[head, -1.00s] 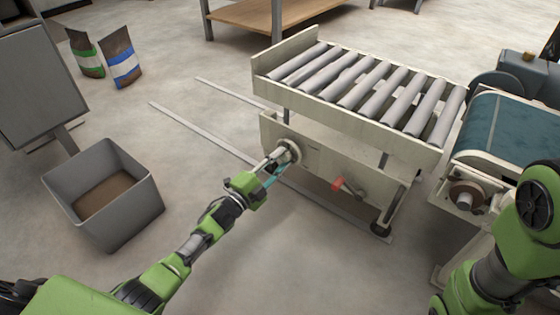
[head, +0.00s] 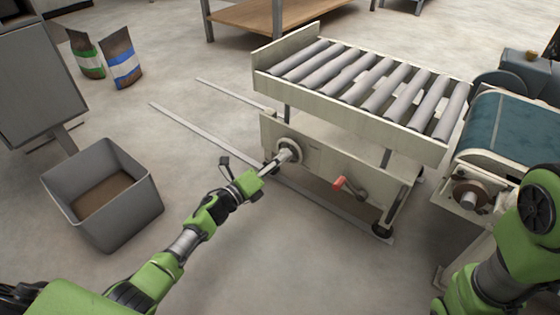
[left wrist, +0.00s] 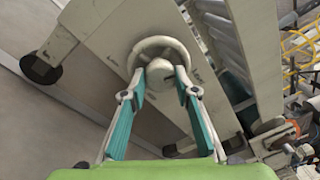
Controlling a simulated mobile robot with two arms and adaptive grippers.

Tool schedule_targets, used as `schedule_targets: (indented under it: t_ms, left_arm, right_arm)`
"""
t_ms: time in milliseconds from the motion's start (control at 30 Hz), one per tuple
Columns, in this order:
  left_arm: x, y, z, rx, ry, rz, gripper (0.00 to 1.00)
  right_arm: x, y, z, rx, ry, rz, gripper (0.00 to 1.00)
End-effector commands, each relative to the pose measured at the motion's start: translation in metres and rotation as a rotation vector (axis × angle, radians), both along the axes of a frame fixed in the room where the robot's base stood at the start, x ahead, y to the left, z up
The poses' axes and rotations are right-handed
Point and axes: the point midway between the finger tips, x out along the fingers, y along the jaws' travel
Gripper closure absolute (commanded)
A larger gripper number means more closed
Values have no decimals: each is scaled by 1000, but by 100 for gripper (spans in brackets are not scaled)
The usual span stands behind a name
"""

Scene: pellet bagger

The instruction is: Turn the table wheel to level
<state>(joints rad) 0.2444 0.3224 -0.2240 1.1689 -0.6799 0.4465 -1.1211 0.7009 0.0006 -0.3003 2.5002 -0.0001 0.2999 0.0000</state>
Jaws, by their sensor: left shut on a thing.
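The table wheel (head: 290,151) is a round pale handwheel on the front panel of the roller table (head: 352,140). My left gripper (head: 284,156) reaches it from the lower left in the head view. In the left wrist view the wheel (left wrist: 150,46) shows its rim, with a rounded knob or hub (left wrist: 159,72) in front. The left fingers (left wrist: 159,88) close on this part from both sides. The roller bed looks slightly tilted, but I cannot tell how far from level. My right arm shows at the lower right; its gripper is outside the view.
A red-handled crank (head: 340,183) sits right of the wheel on the same panel. A teal belt conveyor (head: 512,130) stands close to the right. A grey bin (head: 103,200) stands on the floor at left. Two floor rails (head: 200,130) run under the table.

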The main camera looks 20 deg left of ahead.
Motion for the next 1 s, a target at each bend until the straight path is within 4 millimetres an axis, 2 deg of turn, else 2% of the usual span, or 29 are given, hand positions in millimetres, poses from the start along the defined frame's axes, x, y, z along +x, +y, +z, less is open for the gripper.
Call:
schedule_targets:
  t_ms: [500, 1000]
  left_arm:
    - [1, 0, 1, 401, -146, 0, 94]
    - [1, 0, 2, 539, -196, 1, 94]
  right_arm:
    - [0, 0, -11, 0, -1, 0, 100]
    - [0, 0, -14, 1, 0, 0, 100]
